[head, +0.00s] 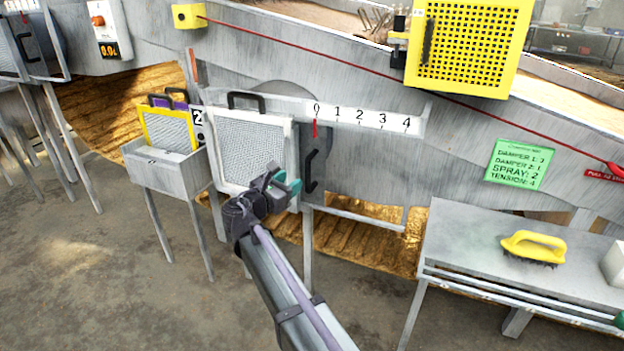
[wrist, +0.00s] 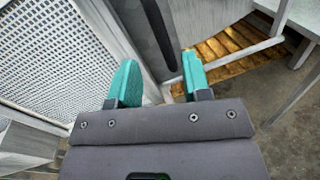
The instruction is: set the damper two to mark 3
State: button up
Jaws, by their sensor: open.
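Damper two is a grey sliding plate (head: 345,165) with a black upright handle (head: 311,170), beside a plate marked 2 (head: 197,118). Its white scale (head: 370,118) runs from 0 to 4, and the red pointer (head: 315,129) stands at 0. My gripper (head: 287,184), with teal fingertips, is just left of and slightly below the handle in the head view. In the wrist view my gripper (wrist: 160,78) is open and empty. The black handle (wrist: 157,32) shows ahead, between the two fingers' lines, with no contact visible.
A white-framed mesh screen (head: 253,152) is close left of the handle. A yellow-framed screen (head: 168,128) sits in a grey bin (head: 165,168). A bench (head: 470,235) with a yellow brush (head: 534,246) stands right. A green card (head: 518,162) lists damper settings. A red cord (head: 390,68) runs above.

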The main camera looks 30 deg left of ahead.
aim_at(306, 168)
jog(key=shift+n, duration=0.9)
jog(key=w, duration=1)
jog(key=shift+w+d+r, duration=0.2)
jog(key=shift+w+d, duration=0.1)
jog(key=shift+w, duration=0.05)
jog(key=shift+c, duration=0.4)
grip_shut()
